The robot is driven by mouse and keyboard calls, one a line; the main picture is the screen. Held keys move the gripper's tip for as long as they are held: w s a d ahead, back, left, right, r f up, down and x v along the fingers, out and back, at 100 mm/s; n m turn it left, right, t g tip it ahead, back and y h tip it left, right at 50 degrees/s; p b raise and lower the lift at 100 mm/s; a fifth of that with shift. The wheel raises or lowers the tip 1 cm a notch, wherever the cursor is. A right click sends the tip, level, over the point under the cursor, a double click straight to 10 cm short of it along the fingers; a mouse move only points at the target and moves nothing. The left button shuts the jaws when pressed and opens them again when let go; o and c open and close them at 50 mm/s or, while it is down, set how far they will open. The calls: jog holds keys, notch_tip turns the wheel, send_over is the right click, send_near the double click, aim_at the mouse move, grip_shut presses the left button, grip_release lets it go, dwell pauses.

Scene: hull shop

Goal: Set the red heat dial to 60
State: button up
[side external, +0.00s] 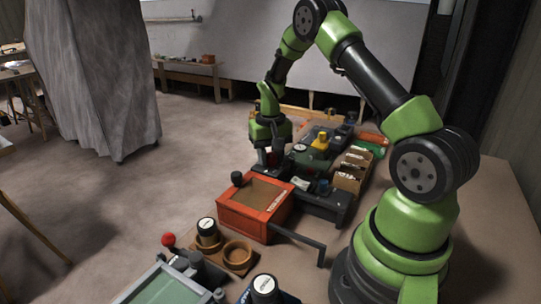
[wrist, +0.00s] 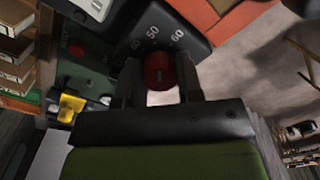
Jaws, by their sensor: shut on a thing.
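The red heat dial (wrist: 160,70) shows in the wrist view between the two fingers of my gripper (wrist: 160,88). A pale mark is visible on its face. The dark panel (wrist: 185,48) behind it carries the printed numbers 50 and 60, and 60 is on the right. The fingers are shut on the dial, one on each side. In the side view my gripper (side external: 272,162) points down behind the orange box, and its fingers largely hide the dial. I cannot tell exactly which number the mark points to.
An orange box (side external: 235,221) with a dark knob stands in front of my gripper. Cardboard boxes (side external: 350,178) and a yellow piece (side external: 321,139) are close by on the right. Cups and a green tray (side external: 165,288) stand nearer the camera. Open floor lies left of the bench.

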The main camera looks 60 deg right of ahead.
aim_at(270, 155)
jog(key=m, duration=0.5)
jog(key=shift+m, duration=0.3)
dwell(0.4)
jog(key=o, duration=0.9)
notch_tip(270, 155, up, 10)
